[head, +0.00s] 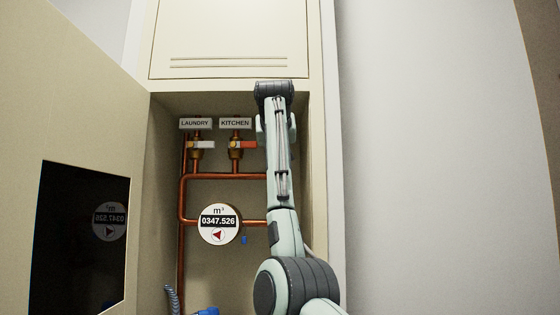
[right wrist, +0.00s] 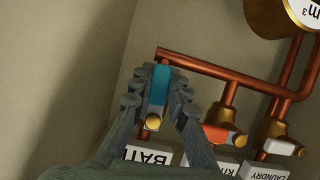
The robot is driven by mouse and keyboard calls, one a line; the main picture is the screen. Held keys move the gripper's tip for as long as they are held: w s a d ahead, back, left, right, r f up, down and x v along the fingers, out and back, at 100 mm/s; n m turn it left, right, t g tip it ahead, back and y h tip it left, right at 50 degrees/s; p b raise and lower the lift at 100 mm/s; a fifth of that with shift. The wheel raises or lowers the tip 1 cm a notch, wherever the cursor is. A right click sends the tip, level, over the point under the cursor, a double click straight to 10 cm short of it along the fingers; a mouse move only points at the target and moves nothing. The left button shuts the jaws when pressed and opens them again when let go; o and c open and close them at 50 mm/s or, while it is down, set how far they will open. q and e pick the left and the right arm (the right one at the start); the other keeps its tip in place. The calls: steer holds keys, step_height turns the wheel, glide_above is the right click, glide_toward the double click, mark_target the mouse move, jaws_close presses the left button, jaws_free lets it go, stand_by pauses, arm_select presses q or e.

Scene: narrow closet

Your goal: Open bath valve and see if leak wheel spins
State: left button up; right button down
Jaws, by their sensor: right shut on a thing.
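The bath valve has a blue handle (right wrist: 160,82) and a brass-coloured end (right wrist: 153,122), above the partly covered BATH label (right wrist: 148,155) in the right wrist view. My right gripper (right wrist: 157,95) is shut on the blue handle, one finger on each side. The handle points from the brass end toward the copper pipe. In the head view my right arm hides this valve. The round white meter (head: 219,209) reads 0347.526. Its leak wheel (head: 217,234) shows as a red triangle; one still picture does not show whether it spins. My left gripper is not in view.
The laundry valve's white handle (head: 202,145) and the kitchen valve's red handle (head: 244,144) lie crosswise, left of my arm. Copper pipes (head: 222,175) run below them. The open cabinet door (head: 85,110) stands at left. A blue object (head: 208,311) lies at the bottom.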

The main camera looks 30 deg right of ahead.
steer(key=shift+a+m, duration=0.15)
steer(key=shift+m, duration=0.15)
stand_by(0.5)
steer(key=c, duration=1.5)
jaws_free()
steer(key=shift+o, duration=0.2)
steer(key=v, duration=1.2)
steer(key=shift+r, duration=0.1)
